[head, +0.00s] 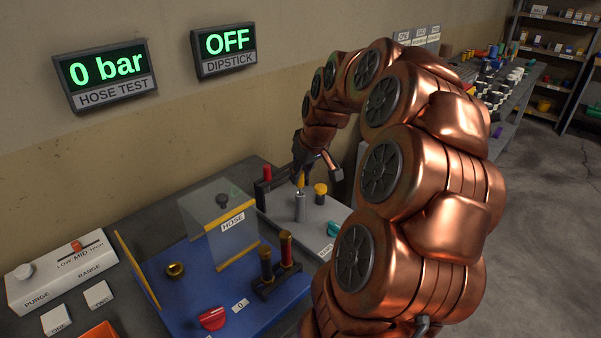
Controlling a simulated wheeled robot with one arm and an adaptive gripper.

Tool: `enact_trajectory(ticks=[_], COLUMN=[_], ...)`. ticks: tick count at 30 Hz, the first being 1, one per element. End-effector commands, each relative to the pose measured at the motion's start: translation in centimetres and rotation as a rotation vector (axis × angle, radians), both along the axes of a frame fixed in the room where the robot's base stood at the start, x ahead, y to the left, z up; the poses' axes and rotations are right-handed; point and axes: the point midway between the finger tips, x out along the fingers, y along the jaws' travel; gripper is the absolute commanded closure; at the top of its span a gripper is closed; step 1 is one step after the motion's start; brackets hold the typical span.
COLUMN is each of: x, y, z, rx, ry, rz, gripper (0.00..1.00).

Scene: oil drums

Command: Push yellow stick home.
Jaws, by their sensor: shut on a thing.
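My gripper (303,174) is low over the grey dipstick board, pointing down. It is shut on the yellow stick (302,182), of which a small yellow part shows just under the fingers. The stick stands roughly upright above a grey metal tube (300,206) on the board. The fingers hide most of its top, and I cannot tell how deep it sits. A second yellow-topped dark post (320,190) stands just right of the tube. The dipstick display (226,53) on the wall reads OFF.
A red-topped post (267,174) stands left of the gripper. The blue hose board (190,300) has a clear shield (222,228), a red knob (212,318) and two posts in a dark holder (277,272). A teal knob (333,229) is on the grey board's right.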

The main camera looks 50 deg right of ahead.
Motion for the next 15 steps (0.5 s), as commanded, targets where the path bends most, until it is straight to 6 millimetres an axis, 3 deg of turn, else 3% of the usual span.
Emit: enact_trajectory(ticks=[15], x=[0.0], y=[0.0], z=[-1.4], rx=[0.000], ry=[0.000], rz=[0.000], gripper=[1.00])
